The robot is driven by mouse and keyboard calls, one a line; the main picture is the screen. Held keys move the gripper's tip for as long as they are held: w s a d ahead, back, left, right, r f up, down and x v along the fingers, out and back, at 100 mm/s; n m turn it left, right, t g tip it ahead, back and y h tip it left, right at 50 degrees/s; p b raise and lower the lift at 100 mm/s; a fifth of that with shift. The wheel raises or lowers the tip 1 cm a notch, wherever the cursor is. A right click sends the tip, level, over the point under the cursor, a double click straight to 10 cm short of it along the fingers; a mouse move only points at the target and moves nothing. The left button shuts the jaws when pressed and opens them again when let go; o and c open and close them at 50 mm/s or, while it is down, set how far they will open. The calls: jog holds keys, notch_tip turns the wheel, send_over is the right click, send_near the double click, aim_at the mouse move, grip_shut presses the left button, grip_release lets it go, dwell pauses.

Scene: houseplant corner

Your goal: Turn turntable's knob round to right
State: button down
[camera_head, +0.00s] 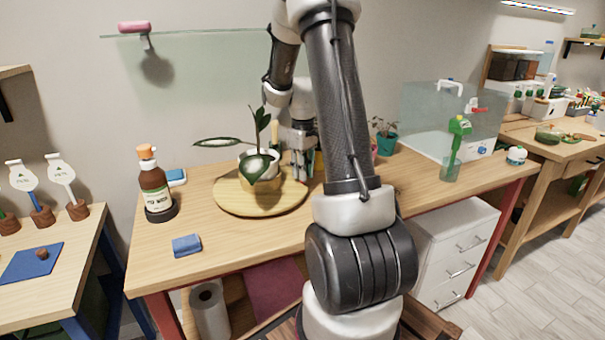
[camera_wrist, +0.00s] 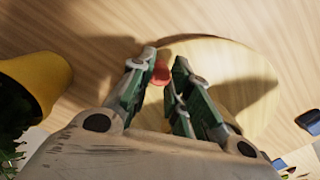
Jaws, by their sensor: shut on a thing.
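The turntable (camera_head: 235,207) is a round, pale wooden disc on the workbench. In the wrist view its bare top (camera_wrist: 235,62) lies right of centre, with its lower part hidden by my gripper. A small red knob (camera_wrist: 161,74) shows between my fingertips near the disc's left edge. My gripper (camera_wrist: 163,66) is shut on this knob, with one green-padded finger on each side. In the head view my gripper (camera_head: 301,172) points down at the turntable's right rear edge, and the knob is hidden there. A potted leafy plant (camera_head: 257,166) stands at the turntable, left of my gripper.
A brown bottle (camera_head: 153,187) with an orange cap stands left of the turntable. A blue block (camera_head: 187,245) lies at front left. A clear tank (camera_head: 427,108) and a green bottle (camera_head: 454,145) are at right. A yellow pot (camera_wrist: 42,80) is at left in the wrist view.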

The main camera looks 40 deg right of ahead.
jog(key=shift+w+d+n, duration=0.35)
jog(key=shift+w+n, duration=0.25)
jog(key=shift+w, duration=0.05)
jog(key=shift+w+d+n, duration=0.3)
jog(key=shift+w+n, duration=0.3)
jog(key=shift+w+d+n, duration=0.3)
jog(key=shift+w+n, duration=0.5)
jog(key=shift+w+r, duration=0.1)
jog(key=shift+w, duration=0.05)
jog(key=c, duration=1.3)
grip_release()
notch_tip(320, 180, up, 12)
